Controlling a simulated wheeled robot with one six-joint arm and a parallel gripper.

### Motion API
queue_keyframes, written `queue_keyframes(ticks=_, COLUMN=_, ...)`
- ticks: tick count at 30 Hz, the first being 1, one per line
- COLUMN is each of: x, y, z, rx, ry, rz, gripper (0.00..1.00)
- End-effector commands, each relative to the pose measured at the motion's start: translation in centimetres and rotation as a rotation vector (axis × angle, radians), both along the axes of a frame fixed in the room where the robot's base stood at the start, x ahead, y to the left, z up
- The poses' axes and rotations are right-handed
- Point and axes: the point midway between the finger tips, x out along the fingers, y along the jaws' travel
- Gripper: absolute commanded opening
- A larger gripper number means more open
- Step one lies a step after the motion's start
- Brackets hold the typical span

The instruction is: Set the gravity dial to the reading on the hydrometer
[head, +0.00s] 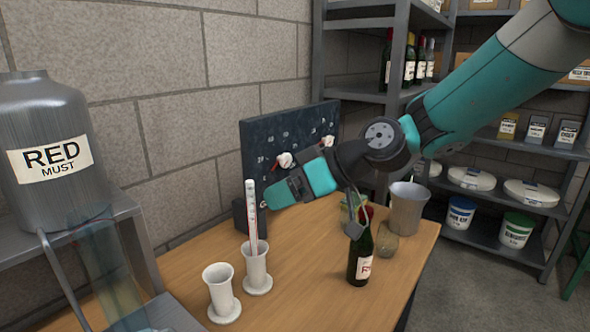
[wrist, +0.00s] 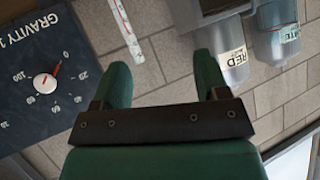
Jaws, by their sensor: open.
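The gravity dial (wrist: 45,83) is a white knob with a red pointer on a dark board marked "GRAVITY 1." in the wrist view. Its pointer points roughly toward the 0 mark. The hydrometer (head: 251,205), a pale tube with red marks, stands upright in a white jar (head: 256,268) on the table; the wrist view shows part of it (wrist: 125,30), too small to read. My gripper (head: 268,198) is open and empty, near the hydrometer's stem in the head view. In the wrist view its fingers (wrist: 160,68) are apart, with the dial off to their left.
The dark board (head: 255,132) stands at the table's back with two white knobs. The front middle is clear.

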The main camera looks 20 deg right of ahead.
Motion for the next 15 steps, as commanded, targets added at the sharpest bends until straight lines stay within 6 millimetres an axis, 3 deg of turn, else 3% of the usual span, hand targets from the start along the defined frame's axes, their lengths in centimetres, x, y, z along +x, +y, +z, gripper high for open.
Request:
queue_keyframes(ticks=1, x=4.0, y=-2.0, z=-1.8, rx=0.063, ry=-0.088, rz=-0.051, gripper=0.68)
queue_keyframes(ticks=3, x=8.3, y=-4.7, z=-2.6, rx=0.136, ry=-0.228, rz=-0.118, gripper=0.68)
queue_keyframes(ticks=6, x=12.4, y=-8.6, z=-3.5, rx=0.200, ry=-0.381, rz=-0.218, gripper=0.68)
queue_keyframes(ticks=12, x=15.7, y=-13.4, z=-4.5, rx=0.241, ry=-0.531, rz=-0.343, gripper=0.68)
queue_keyframes(ticks=15, x=16.3, y=-13.9, z=-4.5, rx=0.247, ry=-0.553, rz=-0.361, gripper=0.68)
